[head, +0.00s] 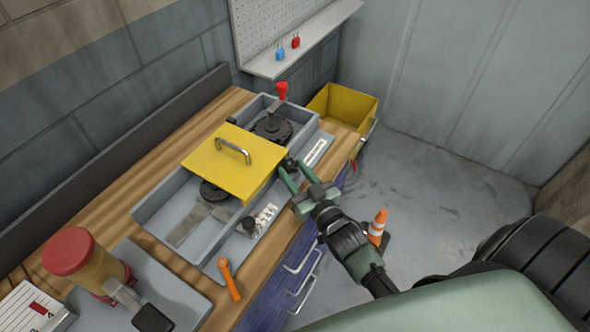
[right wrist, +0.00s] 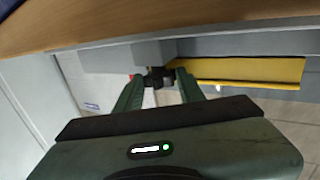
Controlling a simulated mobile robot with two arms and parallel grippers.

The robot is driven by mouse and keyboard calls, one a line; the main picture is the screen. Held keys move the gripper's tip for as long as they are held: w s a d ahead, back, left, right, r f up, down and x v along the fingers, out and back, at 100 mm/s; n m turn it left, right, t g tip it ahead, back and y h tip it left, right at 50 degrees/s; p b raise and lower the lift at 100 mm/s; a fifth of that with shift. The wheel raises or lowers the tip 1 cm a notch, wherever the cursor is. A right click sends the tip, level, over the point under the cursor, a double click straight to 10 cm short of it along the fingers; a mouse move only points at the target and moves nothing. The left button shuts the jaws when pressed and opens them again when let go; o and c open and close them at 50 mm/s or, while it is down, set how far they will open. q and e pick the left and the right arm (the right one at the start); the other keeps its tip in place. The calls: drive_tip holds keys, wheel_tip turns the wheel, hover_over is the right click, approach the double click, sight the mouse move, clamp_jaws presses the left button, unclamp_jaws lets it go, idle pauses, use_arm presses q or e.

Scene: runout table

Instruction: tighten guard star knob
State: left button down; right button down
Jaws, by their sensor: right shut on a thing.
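The yellow guard (head: 225,165) with its metal handle (head: 232,149) lies over the middle of the grey machine housing. My right gripper (head: 295,168) reaches in from the lower right, its green fingers at the guard's right corner. It is shut on a small dark knob (head: 289,162), which I take for the guard star knob. In the right wrist view the dark knob (right wrist: 156,78) sits between the fingertips of the gripper (right wrist: 157,76). The fingers hide part of it, so its lobes and seating cannot be told. My left gripper is out of view.
A yellow bin (head: 345,104) stands behind the housing. A red-knobbed lever (head: 282,91) rises at the far end. An orange tool (head: 229,280) and a red-lidded jar (head: 88,262) are nearer. An orange cone (head: 378,225) stands on the floor, right of the bench.

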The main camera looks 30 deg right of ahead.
idle(0.3)
drive_tip(key=c, duration=0.9)
unclamp_jaws()
drive_tip(key=shift+n+y, duration=0.3)
